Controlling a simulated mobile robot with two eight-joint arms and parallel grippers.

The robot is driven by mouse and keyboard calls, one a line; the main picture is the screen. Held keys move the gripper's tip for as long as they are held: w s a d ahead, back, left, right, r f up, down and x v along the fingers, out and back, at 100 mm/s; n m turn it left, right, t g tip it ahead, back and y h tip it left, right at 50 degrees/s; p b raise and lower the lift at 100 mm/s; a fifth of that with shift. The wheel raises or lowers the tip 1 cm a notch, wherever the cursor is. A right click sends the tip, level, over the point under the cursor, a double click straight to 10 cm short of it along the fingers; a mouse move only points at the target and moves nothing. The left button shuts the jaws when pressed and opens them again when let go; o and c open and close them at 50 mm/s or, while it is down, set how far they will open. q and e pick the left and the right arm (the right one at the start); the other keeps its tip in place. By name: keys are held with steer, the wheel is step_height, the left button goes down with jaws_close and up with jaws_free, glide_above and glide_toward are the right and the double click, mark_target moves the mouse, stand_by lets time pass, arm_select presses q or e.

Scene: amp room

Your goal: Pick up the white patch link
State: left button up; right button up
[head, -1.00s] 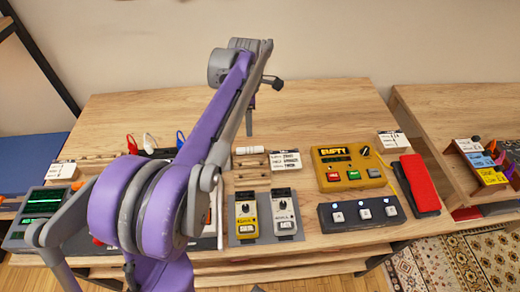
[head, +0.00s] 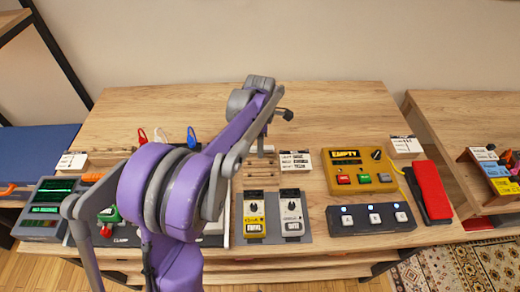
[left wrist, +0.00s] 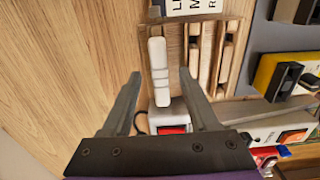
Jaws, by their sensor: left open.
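The white patch link (left wrist: 158,72) shows in the left wrist view, lying lengthwise in the left slot of a small wooden rack (left wrist: 192,60). My left gripper (left wrist: 160,76) is open, with one finger on each side of the link. The fingers look apart from it, and I cannot tell how far above it they are. In the head view the rack (head: 258,168) stands on the table below the end of my left arm. There the arm hides the link, and the fingertips are hard to make out. My right gripper is not in view.
A label card (head: 295,161) stands right of the rack. Yellow and white pedals (head: 254,213) are in front. A yellow box (head: 359,172), a dark footswitch (head: 371,217) and a red pedal (head: 431,190) lie to the right. The table behind the rack is bare.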

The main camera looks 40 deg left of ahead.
arm_select(q)
steer(key=shift+f, duration=0.25)
stand_by(0.4)
jaws_close()
stand_by(0.4)
